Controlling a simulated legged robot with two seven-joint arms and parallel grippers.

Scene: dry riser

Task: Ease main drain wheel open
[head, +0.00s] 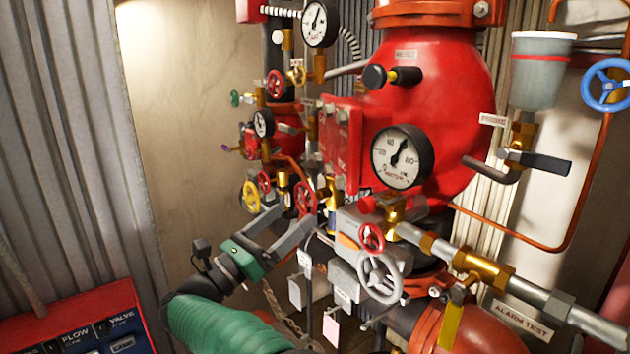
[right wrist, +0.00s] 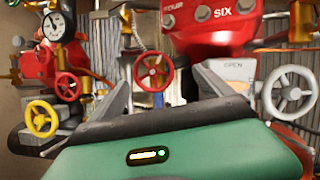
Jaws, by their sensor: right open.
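My right gripper (head: 292,218), green with grey fingers, comes up from the lower left in the head view. Its fingers are spread and hold nothing. A red handwheel (head: 305,197) is just beyond the fingertips. In the right wrist view, this red wheel (right wrist: 153,71) appears between the open fingers (right wrist: 162,82), apart from them. A grey handwheel (head: 380,278) is to the right; it shows in the right wrist view (right wrist: 290,92) beside an "OPEN" plate. I cannot read which wheel is labelled main drain. My left gripper is not in view.
A yellow wheel (head: 251,196) and smaller red wheels (head: 372,237) crowd the pipework. A large red valve body (head: 445,110) with a gauge (head: 402,157) stands behind. A brass-and-steel pipe (head: 480,268) crosses at right. A panel (head: 90,325) is lower left.

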